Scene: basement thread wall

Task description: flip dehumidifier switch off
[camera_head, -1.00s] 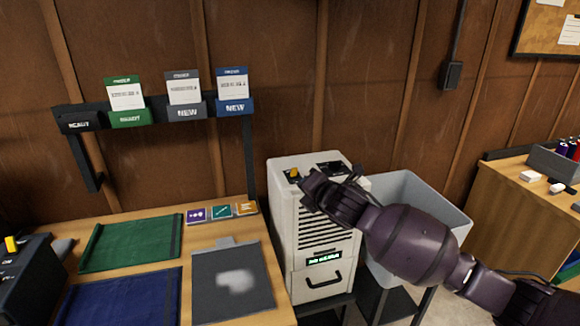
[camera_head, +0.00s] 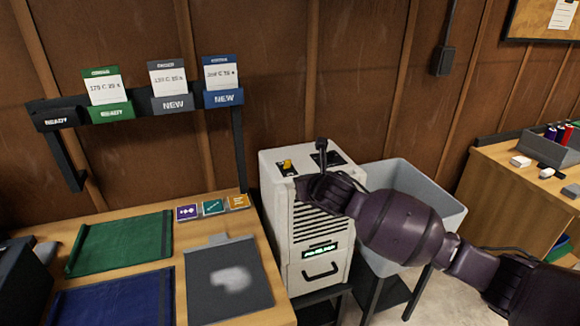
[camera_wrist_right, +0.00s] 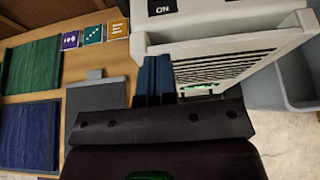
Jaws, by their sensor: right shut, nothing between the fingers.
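The white dehumidifier (camera_head: 283,245) stands beside the bench, with a front grille and a lit green display (camera_head: 320,251). A small yellow switch (camera_head: 288,163) sits on a dark plate on its top; I cannot tell its position for certain. My right gripper (camera_head: 302,187) is at the top front edge of the dehumidifier, in front of and below the switch. In the right wrist view its blue fingers (camera_wrist_right: 154,76) are together and empty, over the grille side. That view also shows an "ON" label (camera_wrist_right: 161,8) on the top. My left gripper is not in view.
A grey bin (camera_head: 420,185) stands right of the dehumidifier, behind my right arm. The bench at left holds a green mat (camera_head: 120,243), a blue mat (camera_head: 115,298) and a grey mat (camera_head: 225,280). A card rack (camera_head: 140,105) hangs above it.

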